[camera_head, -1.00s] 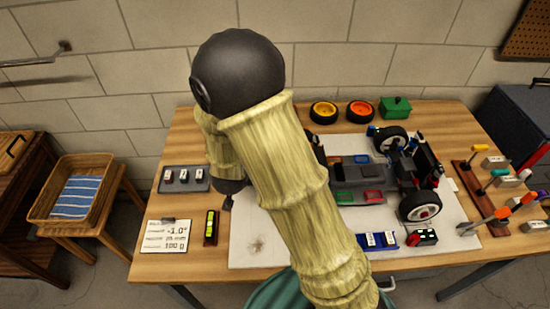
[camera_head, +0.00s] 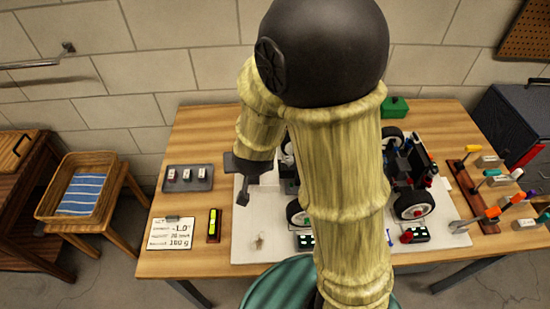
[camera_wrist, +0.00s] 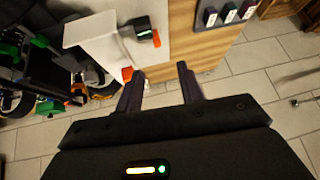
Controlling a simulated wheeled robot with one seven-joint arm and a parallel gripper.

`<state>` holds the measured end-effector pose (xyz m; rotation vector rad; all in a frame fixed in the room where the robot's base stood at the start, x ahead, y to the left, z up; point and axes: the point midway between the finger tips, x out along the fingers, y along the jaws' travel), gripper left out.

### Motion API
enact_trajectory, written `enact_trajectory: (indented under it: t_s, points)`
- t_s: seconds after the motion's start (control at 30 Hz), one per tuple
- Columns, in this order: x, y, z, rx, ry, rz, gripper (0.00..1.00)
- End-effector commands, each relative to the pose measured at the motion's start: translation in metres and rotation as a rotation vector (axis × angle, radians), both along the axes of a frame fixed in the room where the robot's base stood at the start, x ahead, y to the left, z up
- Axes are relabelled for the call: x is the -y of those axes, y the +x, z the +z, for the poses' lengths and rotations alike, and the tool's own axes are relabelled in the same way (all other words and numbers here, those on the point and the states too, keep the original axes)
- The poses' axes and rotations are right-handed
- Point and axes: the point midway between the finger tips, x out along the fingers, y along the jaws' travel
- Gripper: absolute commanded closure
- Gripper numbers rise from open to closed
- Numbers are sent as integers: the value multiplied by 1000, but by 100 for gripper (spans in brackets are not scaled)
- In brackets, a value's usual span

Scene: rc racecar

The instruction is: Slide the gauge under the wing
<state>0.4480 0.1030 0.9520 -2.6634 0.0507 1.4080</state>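My gripper (camera_head: 243,190) hangs above the left part of the white mat (camera_head: 258,222), left of the car. In the wrist view its two dark fingers (camera_wrist: 160,85) stand apart with nothing between them. The car (camera_head: 405,165) is on the mat, partly hidden by my arm. A dark upright panel at its right end (camera_head: 428,160) may be the wing. A yellow-green level-like gauge (camera_head: 213,225) in a dark holder lies on the table left of the mat, apart from my gripper.
A grey tray (camera_head: 203,184) with three small weights and a card (camera_head: 170,240) lie at the table's left. A tool rack (camera_head: 468,182) stands at the right. A basket (camera_head: 48,203) is on a side stool. A green box (camera_head: 394,106) is at the back.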

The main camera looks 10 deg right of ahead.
Motion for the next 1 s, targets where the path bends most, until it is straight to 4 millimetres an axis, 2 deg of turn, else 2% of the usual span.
enact_trajectory:
  t_s: [0.03, 0.1, 0.5, 0.7, 1.0]
  points:
    - [6, -3, 10, -18, 8, 6, 62]
    - [12, -10, 17, -47, 14, 22, 62]
    - [49, -47, 51, -195, 5, 85, 62]
    - [60, -59, 58, -238, -9, 95, 62]
    - [61, -61, 58, -244, -11, 98, 62]
